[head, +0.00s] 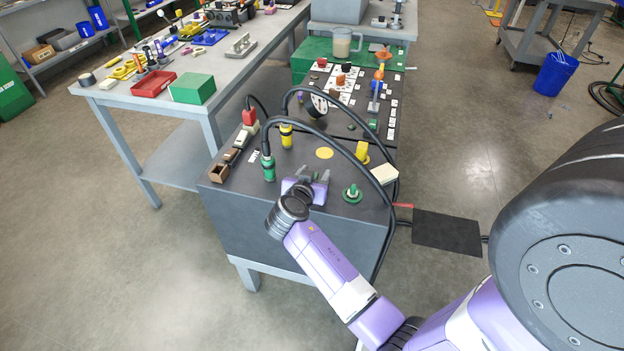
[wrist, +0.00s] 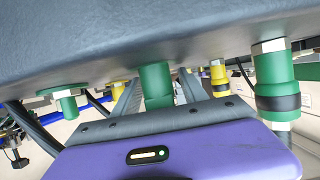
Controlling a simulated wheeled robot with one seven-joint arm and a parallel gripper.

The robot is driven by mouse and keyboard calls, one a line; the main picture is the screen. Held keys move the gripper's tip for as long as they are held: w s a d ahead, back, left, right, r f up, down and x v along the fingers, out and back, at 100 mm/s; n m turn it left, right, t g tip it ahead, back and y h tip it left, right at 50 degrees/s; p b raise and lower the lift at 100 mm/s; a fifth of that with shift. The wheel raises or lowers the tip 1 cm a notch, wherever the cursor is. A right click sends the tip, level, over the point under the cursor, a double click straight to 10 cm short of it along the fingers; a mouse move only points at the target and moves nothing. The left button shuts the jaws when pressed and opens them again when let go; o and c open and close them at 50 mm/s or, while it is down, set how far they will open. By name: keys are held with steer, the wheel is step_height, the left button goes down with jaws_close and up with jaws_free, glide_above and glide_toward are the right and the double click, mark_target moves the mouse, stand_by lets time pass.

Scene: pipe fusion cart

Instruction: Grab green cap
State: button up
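In the wrist view, which looks upside down, a green cylinder (wrist: 157,84), likely the green cap, stands on the cart top between my gripper's two fingers. My gripper (wrist: 158,92) is open, with a finger on each side of it and small gaps showing. In the head view my gripper (head: 314,174) is low over the cart's front part, and its body hides that cylinder. A green cable connector (head: 268,166) stands left of my gripper; it also shows in the wrist view (wrist: 276,72). A green round fitting (head: 352,193) sits to the right, also in the wrist view (wrist: 66,102).
The dark cart top (head: 232,188) also bears a yellow connector (head: 286,136), a yellow piece (head: 362,151), a cream block (head: 384,174) and a gauge (head: 318,104). Black hoses (head: 335,138) arch over it. A workbench (head: 130,95) stands at the left.

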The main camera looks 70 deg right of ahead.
jaws_close()
steer(key=shift+r, duration=0.15)
